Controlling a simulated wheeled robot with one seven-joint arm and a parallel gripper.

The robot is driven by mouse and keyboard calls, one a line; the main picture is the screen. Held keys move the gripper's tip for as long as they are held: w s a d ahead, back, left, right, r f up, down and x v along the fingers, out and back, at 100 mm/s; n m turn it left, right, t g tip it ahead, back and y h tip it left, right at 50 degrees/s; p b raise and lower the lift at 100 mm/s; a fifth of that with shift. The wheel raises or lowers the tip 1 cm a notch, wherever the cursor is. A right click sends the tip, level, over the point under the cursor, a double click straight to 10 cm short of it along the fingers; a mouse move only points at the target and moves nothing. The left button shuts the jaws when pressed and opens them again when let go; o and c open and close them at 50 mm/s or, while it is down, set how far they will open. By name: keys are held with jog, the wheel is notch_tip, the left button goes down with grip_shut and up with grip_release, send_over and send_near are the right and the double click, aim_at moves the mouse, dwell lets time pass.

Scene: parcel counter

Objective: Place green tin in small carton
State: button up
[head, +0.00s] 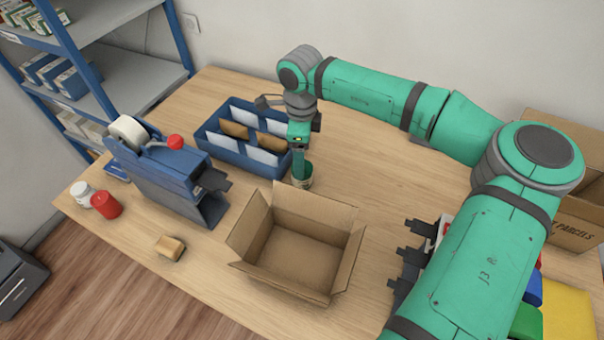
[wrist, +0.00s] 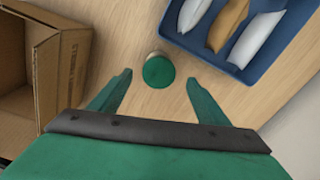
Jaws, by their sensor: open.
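The green tin (wrist: 158,71) stands on the counter in the wrist view, its round green top showing between and just beyond my fingertips. In the head view the tin (head: 304,181) is mostly hidden by my gripper (head: 300,165), which points down over it. My gripper (wrist: 158,88) is open, with its fingers apart and not touching the tin. The small carton (head: 295,250) stands open and empty on the counter, its flaps spread outward. Its side also shows at the left of the wrist view (wrist: 68,70).
A blue divided tray (head: 215,142) with white and brown packets stands close behind the tin. A blue tape dispenser (head: 165,170) is at the left. A red tin (head: 106,204), a white jar (head: 82,193) and a tan block (head: 170,247) are near the left edge. A larger carton (head: 575,225) is at right.

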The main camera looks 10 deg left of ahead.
aim_at(305, 183)
jog(key=shift+d+f, duration=0.1)
jog(key=shift+f, duration=3.35)
jog(key=c, duration=1.3)
jog(key=shift+c, duration=0.2)
jog(key=shift+r, duration=0.15)
